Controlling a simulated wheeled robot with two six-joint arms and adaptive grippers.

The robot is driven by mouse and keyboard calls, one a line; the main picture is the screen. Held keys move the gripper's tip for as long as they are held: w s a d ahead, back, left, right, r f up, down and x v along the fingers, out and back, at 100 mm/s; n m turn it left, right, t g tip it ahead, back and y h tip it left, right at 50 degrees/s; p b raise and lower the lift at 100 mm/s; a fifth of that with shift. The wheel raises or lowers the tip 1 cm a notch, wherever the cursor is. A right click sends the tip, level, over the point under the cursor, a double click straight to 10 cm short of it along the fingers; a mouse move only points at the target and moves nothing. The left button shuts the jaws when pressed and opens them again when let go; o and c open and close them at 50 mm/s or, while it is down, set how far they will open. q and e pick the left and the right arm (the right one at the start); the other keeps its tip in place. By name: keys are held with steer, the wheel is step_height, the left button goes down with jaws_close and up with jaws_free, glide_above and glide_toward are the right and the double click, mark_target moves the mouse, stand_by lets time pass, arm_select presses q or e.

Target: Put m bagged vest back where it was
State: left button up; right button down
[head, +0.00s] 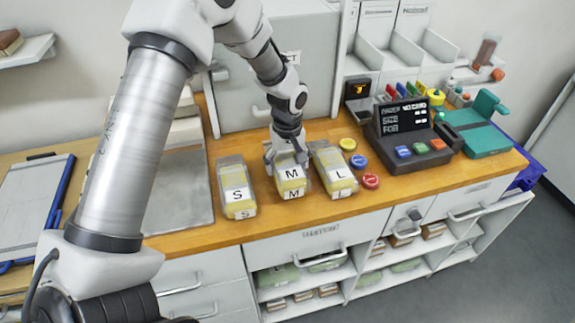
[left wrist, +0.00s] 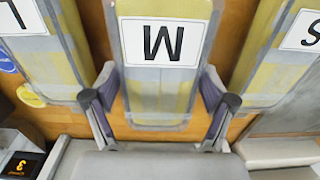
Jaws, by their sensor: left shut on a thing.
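The M bagged vest (head: 292,187) is a yellow pack in clear wrap with a white M label. It is on the wooden counter between the S bagged vest (head: 237,190) and the L bagged vest (head: 334,172). My left gripper (head: 287,160) comes down on its back end and is shut on it. In the left wrist view the M bagged vest (left wrist: 160,85) sits upside down between the two fingers (left wrist: 160,110), one at each side. The wrist view cannot settle whether the pack touches the counter. My right gripper is not in view.
A dark console with a screen and buttons (head: 405,130) stands to the right, with red, blue and yellow discs (head: 359,161) nearer the packs. A grey mat (head: 180,195) lies to the left. The counter's front edge runs close before the packs, above a drawer (head: 320,236).

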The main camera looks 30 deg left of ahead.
mark_target(287, 163)
arm_select(q)
steer(key=shift+s+f, duration=0.15)
steer(key=shift+f, duration=0.5)
steer(key=shift+w+f, duration=0.2)
steer(key=shift+f, duration=0.35)
steer(key=o, duration=1.2)
steer(key=shift+s+r, duration=0.1)
step_height(287, 163, up, 12)
steer(key=shift+r+b, duration=0.1)
steer(key=shift+b, duration=0.95)
